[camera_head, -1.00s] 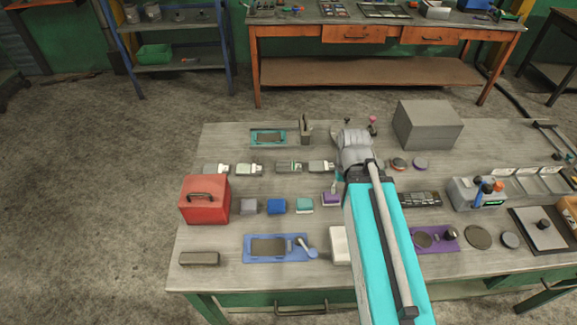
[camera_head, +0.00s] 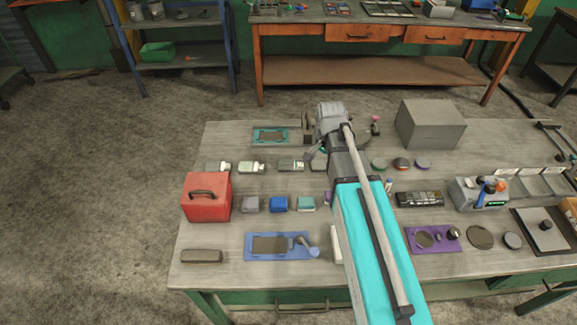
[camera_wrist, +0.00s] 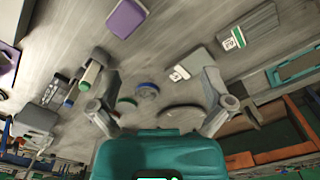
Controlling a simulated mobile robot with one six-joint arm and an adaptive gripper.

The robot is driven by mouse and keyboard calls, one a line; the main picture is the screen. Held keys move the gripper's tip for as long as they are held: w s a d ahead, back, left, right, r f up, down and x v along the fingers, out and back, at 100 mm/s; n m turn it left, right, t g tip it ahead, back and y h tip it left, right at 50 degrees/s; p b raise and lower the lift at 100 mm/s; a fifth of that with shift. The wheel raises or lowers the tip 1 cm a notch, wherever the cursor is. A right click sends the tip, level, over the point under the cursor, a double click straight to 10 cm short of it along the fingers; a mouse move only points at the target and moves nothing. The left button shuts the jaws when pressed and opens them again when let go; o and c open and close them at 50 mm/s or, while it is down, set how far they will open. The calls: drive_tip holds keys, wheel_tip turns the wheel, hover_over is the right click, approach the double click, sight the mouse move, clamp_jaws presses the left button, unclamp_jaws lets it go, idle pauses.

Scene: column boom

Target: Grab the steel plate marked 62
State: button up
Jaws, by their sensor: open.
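Several small grey steel plates with white-and-green labels lie in a row across the bench, among them one at the left (camera_head: 218,167), one beside it (camera_head: 251,167) and one nearer my arm (camera_head: 291,166). In the wrist view a labelled plate (camera_wrist: 195,64) lies beyond my right finger, and a second one (camera_wrist: 250,38) lies farther right. My gripper (camera_wrist: 162,108) is open and empty above the bench, its fingers wide apart. My arm hides part of the row in the head view.
A red box (camera_head: 207,197) stands at the left and a grey box (camera_head: 430,123) at the back right. Small round discs (camera_wrist: 147,90) lie between my fingers in the wrist view.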

drive_tip(key=w+a+m, duration=1)
drive_tip(key=w, duration=0.2)
drive_tip(key=shift+w+m, duration=0.3)
drive_tip(key=shift+f, duration=0.15)
drive_tip(key=b, duration=0.9)
hover_over(291, 164)
wheel_tip(291, 164, down, 8)
drive_tip(key=shift+w+f, duration=0.15)
drive_tip(key=shift+f, duration=0.05)
drive_tip(key=shift+f+b, duration=2.45)
drive_tip(key=shift+f, duration=0.15)
drive_tip(key=shift+c, duration=0.3)
